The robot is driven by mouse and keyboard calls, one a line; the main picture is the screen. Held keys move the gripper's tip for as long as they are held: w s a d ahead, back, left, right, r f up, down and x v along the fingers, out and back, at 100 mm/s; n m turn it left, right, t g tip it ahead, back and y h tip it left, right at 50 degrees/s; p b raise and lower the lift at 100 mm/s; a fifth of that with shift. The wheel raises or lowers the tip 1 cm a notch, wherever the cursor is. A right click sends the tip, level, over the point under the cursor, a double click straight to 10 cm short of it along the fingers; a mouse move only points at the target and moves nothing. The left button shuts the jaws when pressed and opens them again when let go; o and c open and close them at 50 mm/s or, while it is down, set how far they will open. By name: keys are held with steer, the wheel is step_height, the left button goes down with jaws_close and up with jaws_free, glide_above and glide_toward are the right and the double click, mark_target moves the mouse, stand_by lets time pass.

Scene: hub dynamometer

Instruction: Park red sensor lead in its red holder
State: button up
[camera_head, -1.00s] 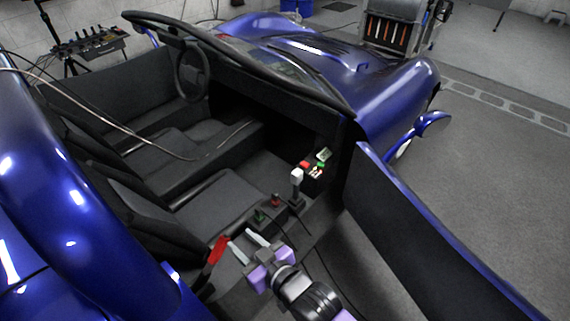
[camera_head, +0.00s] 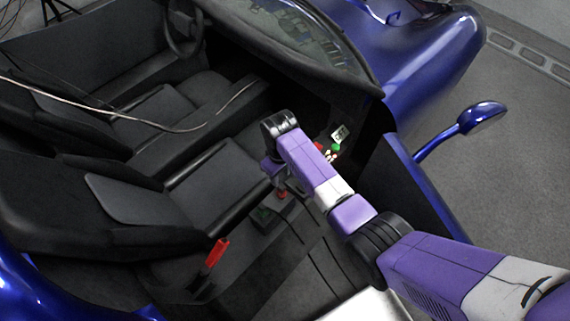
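My arm reaches from the lower right into the open blue car. My gripper (camera_head: 272,167) is over the front of the near seat and points away from me. Its fingers are mostly hidden behind the wrist, so I cannot tell what is between them. A small red piece (camera_head: 282,193) stands just below it, beside a dark green block (camera_head: 264,216) on the floor. Another red piece (camera_head: 318,147) shows partly behind my arm, next to a green one (camera_head: 337,147). I cannot tell which red piece is the sensor lead and which is the holder.
A thin cable (camera_head: 120,115) crosses the seats. The windshield frame (camera_head: 335,50) is beyond.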

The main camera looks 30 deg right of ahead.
mark_target(281, 186)
steer(key=shift+s, duration=0.25)
step_height(281, 186, down, 6)
steer(key=b, duration=0.6)
steer(key=shift+r, duration=0.1)
steer(key=shift+f+b, duration=0.85)
steer(key=shift+f, duration=0.75)
jaws_close()
steer(key=shift+r+p, duration=0.65)
steer(key=shift+p, duration=0.1)
steer(key=shift+r+p, duration=2.15)
steer(key=shift+p, duration=0.05)
